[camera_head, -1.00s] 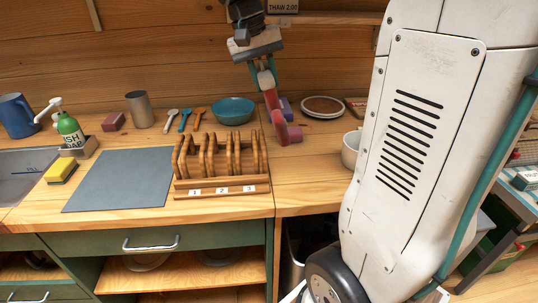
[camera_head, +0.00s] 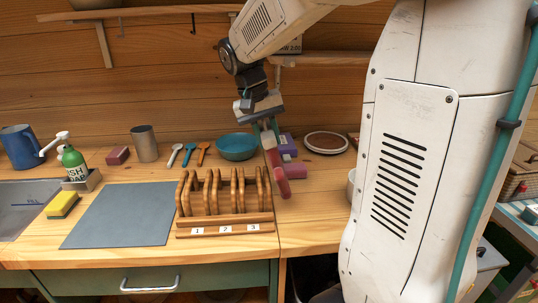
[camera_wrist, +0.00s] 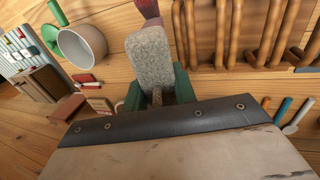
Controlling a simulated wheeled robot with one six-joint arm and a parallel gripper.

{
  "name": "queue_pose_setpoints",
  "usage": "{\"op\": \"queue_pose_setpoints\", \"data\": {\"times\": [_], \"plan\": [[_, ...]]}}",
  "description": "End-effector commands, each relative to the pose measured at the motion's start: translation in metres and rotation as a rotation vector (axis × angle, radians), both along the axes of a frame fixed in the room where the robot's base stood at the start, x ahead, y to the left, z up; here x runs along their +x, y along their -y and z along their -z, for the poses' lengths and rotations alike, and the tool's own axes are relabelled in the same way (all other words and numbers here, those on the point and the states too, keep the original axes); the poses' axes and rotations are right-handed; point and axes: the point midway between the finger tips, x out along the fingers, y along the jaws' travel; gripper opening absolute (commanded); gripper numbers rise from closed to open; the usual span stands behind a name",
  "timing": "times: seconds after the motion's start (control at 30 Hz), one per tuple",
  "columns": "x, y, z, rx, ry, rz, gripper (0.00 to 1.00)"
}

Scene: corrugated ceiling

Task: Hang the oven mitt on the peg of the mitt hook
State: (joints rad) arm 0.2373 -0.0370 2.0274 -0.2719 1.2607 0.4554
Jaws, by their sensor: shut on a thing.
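My gripper (camera_head: 268,128) is above the counter, right of the wooden rack, with its fingers pointing down. A dark hook (camera_head: 193,24) and a paler hook (camera_head: 121,27) hang under the wall shelf. I cannot tell which is the mitt hook.
The slotted wooden rack (camera_head: 225,229) stands close left of the held thing. A grey mat (camera_head: 118,215) lies at left. The wall shelf (camera_head: 150,14) runs above.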

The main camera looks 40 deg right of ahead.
Motion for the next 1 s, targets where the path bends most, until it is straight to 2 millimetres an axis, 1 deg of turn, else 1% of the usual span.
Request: {"op": "queue_pose_setpoints", "data": {"times": [0.03,0.1,0.23,0.3,0.53,0.67,0.7,0.77,1.0], "plan": [[0.000,0.000,0.009,0.001,-0.003,-0.001,0.00],[-0.001,-0.001,0.021,0.001,-0.003,-0.001,0.00],[0.000,-0.001,0.036,0.000,-0.002,-0.001,0.00],[0.000,-0.001,0.039,0.000,-0.002,-0.001,0.00],[0.000,-0.001,0.039,0.000,0.000,-0.001,0.00],[0.000,-0.001,0.043,0.001,-0.001,-0.002,0.00],[0.000,-0.001,0.043,0.000,0.000,-0.001,0.32],[0.000,-0.001,0.043,0.000,0.000,-0.001,0.49],[0.000,-0.001,0.042,0.000,0.000,-0.001,0.49]]}}
